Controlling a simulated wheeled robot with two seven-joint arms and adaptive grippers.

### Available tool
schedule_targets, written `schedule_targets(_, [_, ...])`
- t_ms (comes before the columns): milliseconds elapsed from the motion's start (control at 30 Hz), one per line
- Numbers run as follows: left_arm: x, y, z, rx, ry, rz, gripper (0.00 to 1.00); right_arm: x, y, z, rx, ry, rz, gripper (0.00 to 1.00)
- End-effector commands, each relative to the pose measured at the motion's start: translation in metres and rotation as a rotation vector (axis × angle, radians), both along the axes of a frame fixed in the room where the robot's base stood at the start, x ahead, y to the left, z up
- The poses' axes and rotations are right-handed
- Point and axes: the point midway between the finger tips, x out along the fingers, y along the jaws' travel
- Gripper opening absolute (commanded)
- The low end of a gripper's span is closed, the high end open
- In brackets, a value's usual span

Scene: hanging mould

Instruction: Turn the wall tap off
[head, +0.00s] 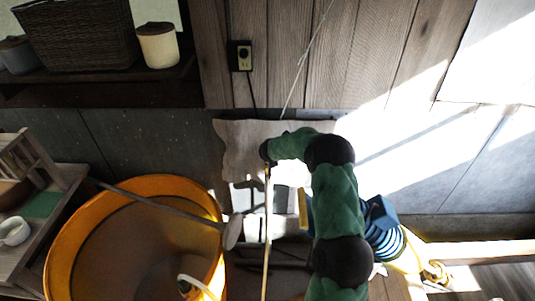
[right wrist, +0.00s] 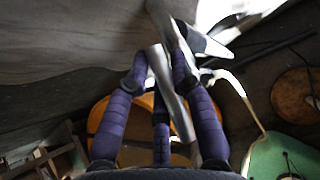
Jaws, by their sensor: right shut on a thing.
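In the right wrist view, a grey metal tap lever (right wrist: 171,92) lies between the purple fingers of my right gripper (right wrist: 159,58). The gripper is shut on the lever, with fingers on both sides of it. More pale metal, apparently the tap body (right wrist: 205,42), shows just beyond the fingertips; its shape is partly hidden. In the head view my green and black right arm reaches up the middle and bends left in front of a pale cloth-like sheet (head: 236,140) on the wall. The fingers and lever cannot be made out there. My left gripper is not in view.
A large orange tub (head: 70,235) stands at the lower left, with a grey rod across it. A shelf with a wicker basket (head: 82,35) and a cream pot (head: 158,46) is at upper left. A wall socket (head: 241,56) sits above the sheet. Blue ribbed coils (head: 382,235) are right of my arm.

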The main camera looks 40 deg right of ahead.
Motion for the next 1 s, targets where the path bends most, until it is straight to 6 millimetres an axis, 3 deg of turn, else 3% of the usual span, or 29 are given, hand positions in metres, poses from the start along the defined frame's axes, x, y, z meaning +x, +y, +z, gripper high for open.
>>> schedule_targets(500, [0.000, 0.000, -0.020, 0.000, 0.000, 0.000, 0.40, -0.002, -0.003, -0.002, 0.001, 0.001, -0.431, 0.00])
schedule_targets(1000, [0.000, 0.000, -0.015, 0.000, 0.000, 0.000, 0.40, -0.008, -0.006, -0.001, 0.001, 0.003, -0.908, 0.00])
